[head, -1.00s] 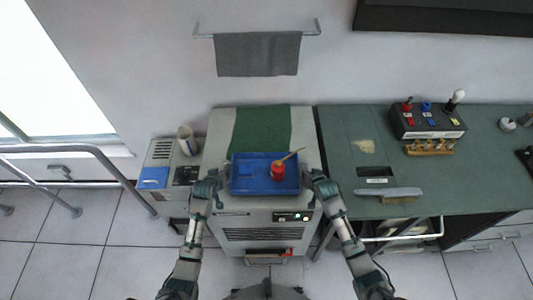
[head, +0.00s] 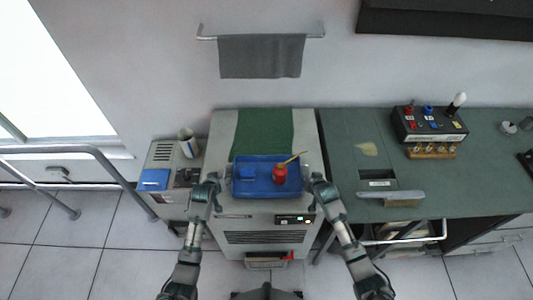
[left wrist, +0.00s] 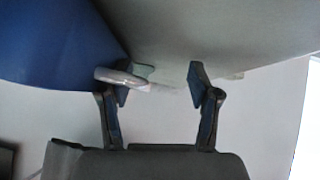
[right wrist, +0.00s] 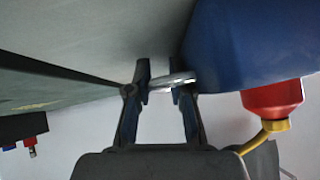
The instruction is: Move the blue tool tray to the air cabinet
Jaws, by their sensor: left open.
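The blue tool tray (head: 243,191) lies on the grey cabinet (head: 222,140) in the middle of the head view, holding a small blue box (head: 248,173) and a red oil can (head: 280,175) with a yellow spout. My left gripper (head: 215,182) is at the tray's left end; in the left wrist view its fingers (left wrist: 160,85) stand apart by a pale handle (left wrist: 122,78). My right gripper (head: 315,182) is at the right end; its fingers (right wrist: 163,83) flank a metal handle (right wrist: 172,81) with a narrower gap. Whether they grip it is unclear. I cannot tell which unit is the air cabinet.
A green mat (head: 263,132) covers the cabinet top behind the tray. A smaller grey unit (head: 160,157) with a cup (head: 188,143) stands left. A green bench (head: 345,128) adjoins right, with a brush (head: 390,199) and a switch box (head: 430,124). A rail (head: 95,150) runs at left.

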